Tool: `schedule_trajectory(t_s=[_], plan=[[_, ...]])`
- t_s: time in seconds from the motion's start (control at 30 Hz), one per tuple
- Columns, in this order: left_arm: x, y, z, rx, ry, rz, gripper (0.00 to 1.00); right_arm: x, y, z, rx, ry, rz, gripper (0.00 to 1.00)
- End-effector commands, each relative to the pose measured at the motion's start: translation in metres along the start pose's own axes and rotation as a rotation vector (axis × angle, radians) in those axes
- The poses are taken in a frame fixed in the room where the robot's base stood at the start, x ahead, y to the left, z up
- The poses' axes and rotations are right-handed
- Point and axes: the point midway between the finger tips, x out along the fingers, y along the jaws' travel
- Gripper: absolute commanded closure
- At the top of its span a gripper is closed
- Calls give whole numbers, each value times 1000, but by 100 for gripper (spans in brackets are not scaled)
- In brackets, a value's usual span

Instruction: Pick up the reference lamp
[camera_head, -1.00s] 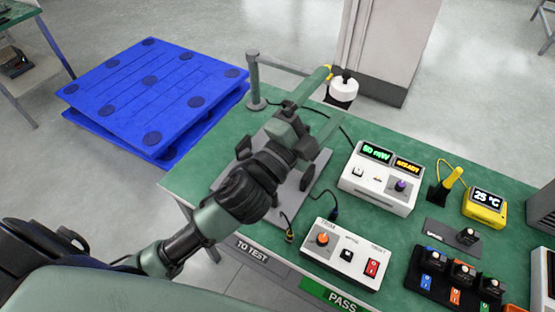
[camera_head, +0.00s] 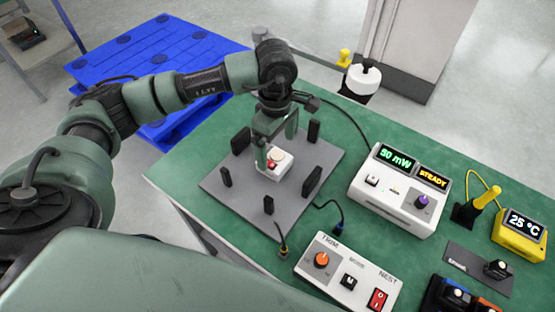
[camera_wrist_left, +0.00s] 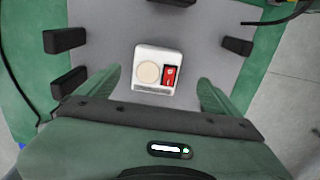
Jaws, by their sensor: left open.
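The reference lamp, as I take it, is a small white box (camera_head: 283,168) with a cream round disc and a red switch. It sits on the grey plate (camera_head: 228,191) among several black blocks. In the left wrist view the lamp (camera_wrist_left: 154,88) lies between and slightly ahead of the finger tips. My left gripper (camera_head: 276,154) points down at it, its open fingers on either side. In the left wrist view the gripper (camera_wrist_left: 158,84) shows a gap on both sides of the lamp, and its fingers hold nothing. My right gripper is not in view.
A white control box (camera_head: 346,276) and a meter box (camera_head: 399,193) stand right of the plate on the green table (camera_head: 180,176). A yellow temperature display (camera_head: 519,236) stands farther right. A white round-topped item (camera_head: 362,78) is at the back. Cables run beside the plate.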

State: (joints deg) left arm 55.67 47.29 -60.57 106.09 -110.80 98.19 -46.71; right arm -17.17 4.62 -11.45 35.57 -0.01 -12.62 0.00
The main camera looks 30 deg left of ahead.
Motion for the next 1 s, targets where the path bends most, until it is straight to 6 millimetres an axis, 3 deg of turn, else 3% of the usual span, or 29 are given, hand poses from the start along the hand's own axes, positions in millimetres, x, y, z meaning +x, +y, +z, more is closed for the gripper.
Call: schedule_trajectory(t_s=[0.57,0.87,1.0], plan=[[70,6,-4,0,9,-5,6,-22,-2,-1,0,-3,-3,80],[75,6,-4,0,8,-2,6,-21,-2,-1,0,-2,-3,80],[75,7,-4,0,8,-2,45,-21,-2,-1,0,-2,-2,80]])
